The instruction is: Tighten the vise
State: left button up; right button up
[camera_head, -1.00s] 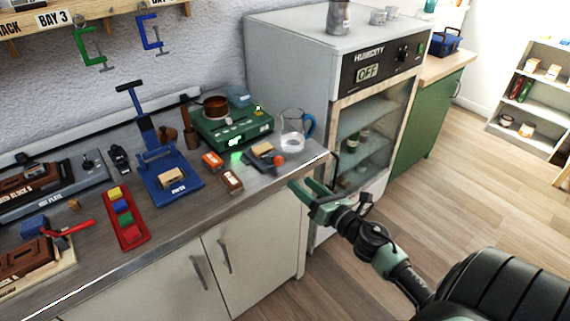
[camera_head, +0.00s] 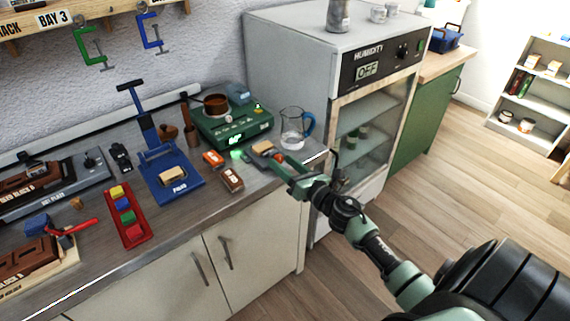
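The small grey vise (camera_head: 262,149) sits near the right front end of the metal-topped bench, with a tan block at its top. Its orange-red knob (camera_head: 278,157) faces my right gripper and is partly hidden by it. My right gripper (camera_head: 279,164) reaches over the bench's front edge with its green fingers at the knob, one on either side as far as I can see. The fingers look apart; whether they touch the knob is too small to tell. My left gripper is out of view.
A glass jug (camera_head: 295,128) with a blue handle stands just behind the vise. A green device (camera_head: 232,126) is behind it to the left. Orange and brown small boxes (camera_head: 231,180) lie to the left, then a blue lever press (camera_head: 172,178). The humidity cabinet (camera_head: 300,65) stands at the right.

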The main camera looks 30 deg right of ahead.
grip_shut()
